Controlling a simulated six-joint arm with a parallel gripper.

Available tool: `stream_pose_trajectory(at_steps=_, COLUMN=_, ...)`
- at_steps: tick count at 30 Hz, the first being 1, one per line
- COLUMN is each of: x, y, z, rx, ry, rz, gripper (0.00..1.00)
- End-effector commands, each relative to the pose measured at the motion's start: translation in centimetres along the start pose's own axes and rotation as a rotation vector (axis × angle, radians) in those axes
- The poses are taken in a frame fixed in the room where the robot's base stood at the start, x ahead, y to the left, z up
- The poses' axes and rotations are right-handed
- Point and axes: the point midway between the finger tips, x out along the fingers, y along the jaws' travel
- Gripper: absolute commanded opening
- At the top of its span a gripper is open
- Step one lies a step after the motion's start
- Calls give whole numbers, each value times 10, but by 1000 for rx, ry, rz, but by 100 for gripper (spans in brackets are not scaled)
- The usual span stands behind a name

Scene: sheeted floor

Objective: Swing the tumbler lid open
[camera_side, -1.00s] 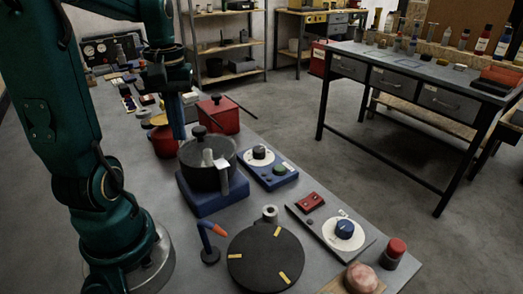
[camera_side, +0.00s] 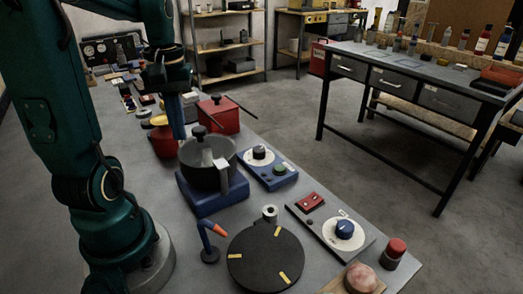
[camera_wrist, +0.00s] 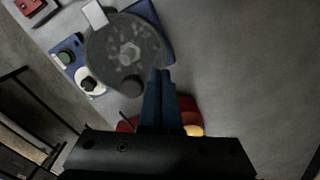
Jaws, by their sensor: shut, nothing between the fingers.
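The tumbler is a dark grey round drum (camera_side: 205,176) on a blue base (camera_side: 206,201), in the middle of the side view. Its top looks see-through in the wrist view, where the lid (camera_wrist: 108,40) lies flat over a pale hexagonal piece and small specks. A dark knob (camera_side: 199,132) stands at its far rim and also shows in the wrist view (camera_wrist: 131,86). A pale tab (camera_side: 221,166) is at the near rim. My gripper (camera_side: 181,137) is shut and empty, beside the far rim, left of the knob in the side view. I cannot tell whether it touches.
A red box (camera_side: 219,114) with a knob and handle stands behind the tumbler. A blue dial panel (camera_side: 268,168) is close on its right. A black turntable (camera_side: 265,257), a blue stand with an orange tip (camera_side: 211,241) and a grey dial panel (camera_side: 331,231) stand nearer the camera.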

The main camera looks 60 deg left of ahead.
Motion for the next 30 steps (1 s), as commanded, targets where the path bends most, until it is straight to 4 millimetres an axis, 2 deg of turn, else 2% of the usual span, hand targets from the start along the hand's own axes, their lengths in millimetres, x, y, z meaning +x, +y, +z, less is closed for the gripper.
stream_pose_trajectory(at_steps=24, x=19, y=0, z=0, rx=0, ry=-1, rz=0, gripper=0)
stream_pose_trajectory(at_steps=30, x=16, y=0, z=0, rx=0, ry=1, rz=0, gripper=0)
